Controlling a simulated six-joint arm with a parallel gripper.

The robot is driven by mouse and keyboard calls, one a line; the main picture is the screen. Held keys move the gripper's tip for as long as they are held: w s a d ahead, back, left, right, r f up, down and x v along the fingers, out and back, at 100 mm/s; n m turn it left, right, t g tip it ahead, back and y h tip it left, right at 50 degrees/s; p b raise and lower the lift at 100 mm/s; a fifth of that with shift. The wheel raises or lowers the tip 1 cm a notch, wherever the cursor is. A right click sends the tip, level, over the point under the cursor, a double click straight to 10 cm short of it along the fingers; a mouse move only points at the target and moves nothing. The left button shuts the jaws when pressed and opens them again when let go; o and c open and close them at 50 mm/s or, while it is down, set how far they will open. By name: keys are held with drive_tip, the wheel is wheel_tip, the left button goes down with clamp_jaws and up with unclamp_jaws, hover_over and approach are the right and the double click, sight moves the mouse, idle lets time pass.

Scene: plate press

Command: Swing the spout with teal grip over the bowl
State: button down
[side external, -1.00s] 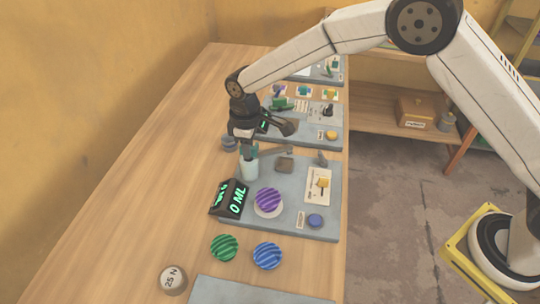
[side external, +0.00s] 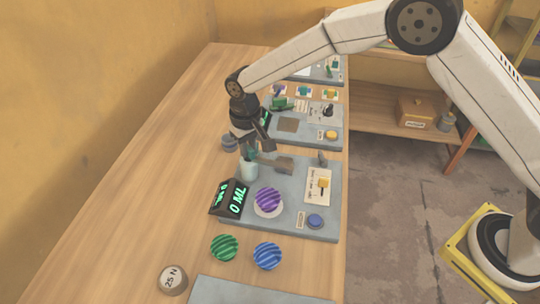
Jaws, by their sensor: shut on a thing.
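The teal grip (side external: 252,154) of the spout shows as a small patch just above a pale cylinder (side external: 249,171) on the near grey plate. My gripper (side external: 253,151) points down over it and is shut on this grip. The spout's arm is mostly hidden behind my fingers; a grey-brown block (side external: 284,165) lies just right of them. I cannot make out the bowl for certain. A purple striped ball (side external: 268,199) rests on a round pale dish nearer the camera.
A black display (side external: 230,198) reading 0 ML stands left of the dish. A blue button (side external: 315,221) and a card (side external: 319,186) are on the plate's right side. Green (side external: 224,247) and blue (side external: 267,256) striped balls and a 25 N weight (side external: 173,280) lie on the wooden table.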

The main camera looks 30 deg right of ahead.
drive_tip(key=m, duration=0.4)
drive_tip(key=shift+m, duration=2.3)
drive_tip(key=c, duration=0.6)
unclamp_jaws()
drive_tip(key=shift+r, duration=0.15)
drive_tip(key=shift+r, duration=3.8)
